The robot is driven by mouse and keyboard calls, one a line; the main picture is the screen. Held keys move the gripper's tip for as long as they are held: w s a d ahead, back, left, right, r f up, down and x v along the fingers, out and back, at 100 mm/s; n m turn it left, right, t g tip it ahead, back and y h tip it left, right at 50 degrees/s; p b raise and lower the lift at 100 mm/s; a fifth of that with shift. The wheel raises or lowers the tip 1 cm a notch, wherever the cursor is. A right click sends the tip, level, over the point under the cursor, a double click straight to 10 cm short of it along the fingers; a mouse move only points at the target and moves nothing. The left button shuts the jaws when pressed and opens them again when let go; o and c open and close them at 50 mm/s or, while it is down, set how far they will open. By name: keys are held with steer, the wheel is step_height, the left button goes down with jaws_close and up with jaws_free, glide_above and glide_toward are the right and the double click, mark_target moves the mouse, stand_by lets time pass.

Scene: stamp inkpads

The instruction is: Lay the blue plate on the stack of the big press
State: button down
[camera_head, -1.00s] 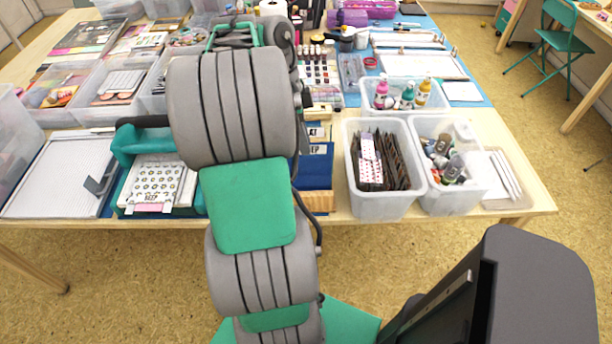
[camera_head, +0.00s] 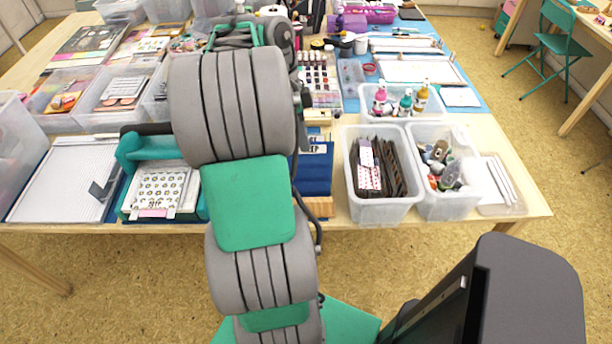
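The big press is most likely the teal machine (camera_head: 137,149) at the front left of the table. A stack topped by a white sheet with a dark green pattern (camera_head: 160,190) lies on its bed, with a pink strip at the front. My arm rises through the middle of the view and reaches over the table. Its end is hidden behind its own links, so my gripper does not show.
A paper trimmer (camera_head: 62,180) lies left of the press. Clear bins (camera_head: 384,208) with dark strips and small bottles stand right of the blue piece. Clear trays and a blue mat (camera_head: 432,108) with stamping tools fill the back. Little table is bare.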

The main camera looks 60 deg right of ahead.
steer(key=p+v, duration=0.3)
steer(key=s+p+v, duration=0.1)
steer(key=shift+w+d+r, duration=0.1)
steer(key=shift+d+r, duration=0.2)
steer(key=shift+r, duration=0.25)
